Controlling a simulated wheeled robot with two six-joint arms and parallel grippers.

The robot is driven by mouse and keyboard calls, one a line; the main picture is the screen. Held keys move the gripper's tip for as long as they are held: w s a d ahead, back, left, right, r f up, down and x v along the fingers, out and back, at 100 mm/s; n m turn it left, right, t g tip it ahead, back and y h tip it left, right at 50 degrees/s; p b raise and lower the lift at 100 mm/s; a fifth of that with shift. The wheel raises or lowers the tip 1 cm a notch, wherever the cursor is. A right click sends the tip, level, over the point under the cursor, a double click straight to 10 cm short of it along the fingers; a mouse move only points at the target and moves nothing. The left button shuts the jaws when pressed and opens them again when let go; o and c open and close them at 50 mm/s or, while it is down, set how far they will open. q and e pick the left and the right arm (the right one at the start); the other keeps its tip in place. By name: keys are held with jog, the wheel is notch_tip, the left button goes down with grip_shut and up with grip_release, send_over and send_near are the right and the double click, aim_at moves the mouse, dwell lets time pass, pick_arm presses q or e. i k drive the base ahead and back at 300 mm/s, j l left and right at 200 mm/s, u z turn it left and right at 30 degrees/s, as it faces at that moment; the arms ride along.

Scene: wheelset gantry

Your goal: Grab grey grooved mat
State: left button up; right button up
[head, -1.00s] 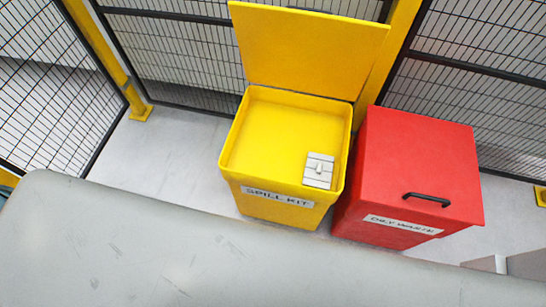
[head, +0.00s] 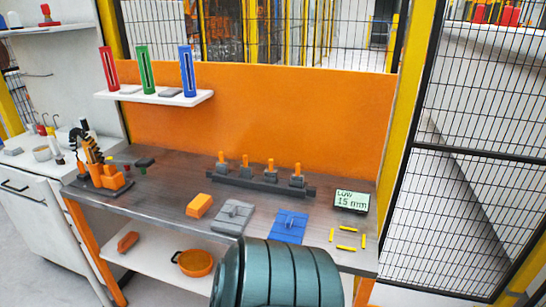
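A grey mat-like pad (head: 233,216) with grooves and a small raised piece in its middle lies flat on the workbench (head: 160,187), left of centre near the front edge. A similar blue pad (head: 289,226) lies to its right, apart from it. Neither of my grippers shows in the head view, so their state cannot be seen.
A large dark teal ribbed object (head: 280,275) stands before the bench's front edge. An orange block (head: 200,205) is left of the grey pad. Behind are a dark rack with orange-topped pieces (head: 260,180) and a small display (head: 351,200). Yellow sticks lie at right.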

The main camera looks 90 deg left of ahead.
aim_at(233, 217)
jog(key=u, duration=3.05)
jog(key=i+l+z, duration=0.25)
